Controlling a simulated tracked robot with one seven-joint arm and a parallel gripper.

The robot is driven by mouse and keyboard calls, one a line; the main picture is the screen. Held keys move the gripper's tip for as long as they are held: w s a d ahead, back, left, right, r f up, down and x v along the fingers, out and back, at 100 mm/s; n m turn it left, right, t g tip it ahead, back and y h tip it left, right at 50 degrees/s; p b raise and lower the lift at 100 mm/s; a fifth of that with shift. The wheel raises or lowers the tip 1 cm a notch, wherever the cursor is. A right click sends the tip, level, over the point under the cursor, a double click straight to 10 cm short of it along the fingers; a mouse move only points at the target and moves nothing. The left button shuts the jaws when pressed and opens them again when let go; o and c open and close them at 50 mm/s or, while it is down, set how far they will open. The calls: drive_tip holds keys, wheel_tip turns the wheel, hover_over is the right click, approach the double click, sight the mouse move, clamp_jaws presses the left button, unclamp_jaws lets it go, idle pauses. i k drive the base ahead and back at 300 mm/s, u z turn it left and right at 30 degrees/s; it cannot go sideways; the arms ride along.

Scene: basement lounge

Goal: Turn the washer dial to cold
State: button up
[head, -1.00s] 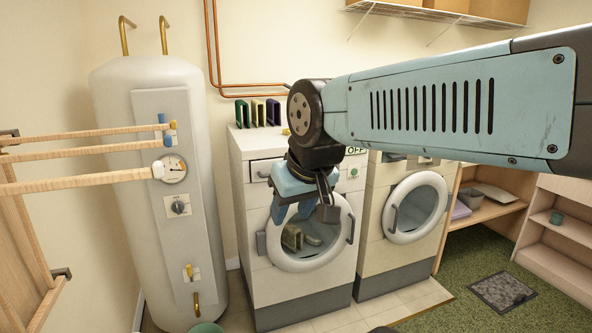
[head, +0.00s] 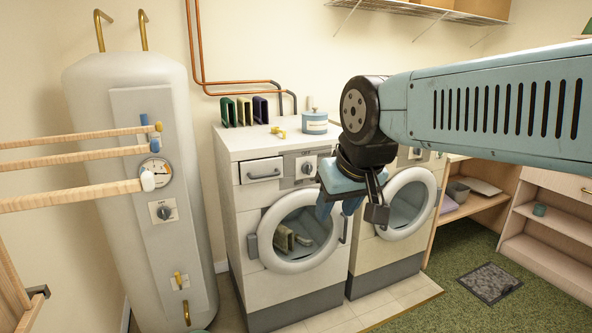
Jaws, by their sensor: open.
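The front-loading machine on the left, with a drawer, looks like the washer (head: 238,240). Its round grey dial (head: 307,167) shows on the upper front panel, to the right of the drawer (head: 263,171). The dial's markings are too small to read. My gripper (head: 338,207) is open and empty, pointing down in front of the washer's upper right front. It is to the right of and below the dial in the picture, apart from it. The gripper and wrist hide the right end of the control panel.
A second machine (head: 402,245) stands to the right, partly behind my arm. A jar (head: 315,122), a yellow item (head: 278,132) and upright coloured items (head: 244,111) sit on the washer. A white tank (head: 85,190) and wooden rails (head: 75,158) are at the left.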

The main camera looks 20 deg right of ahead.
sight(307, 168)
drive_tip(key=z, duration=0.25)
drive_tip(key=i, duration=0.9)
drive_tip(key=z, duration=0.2)
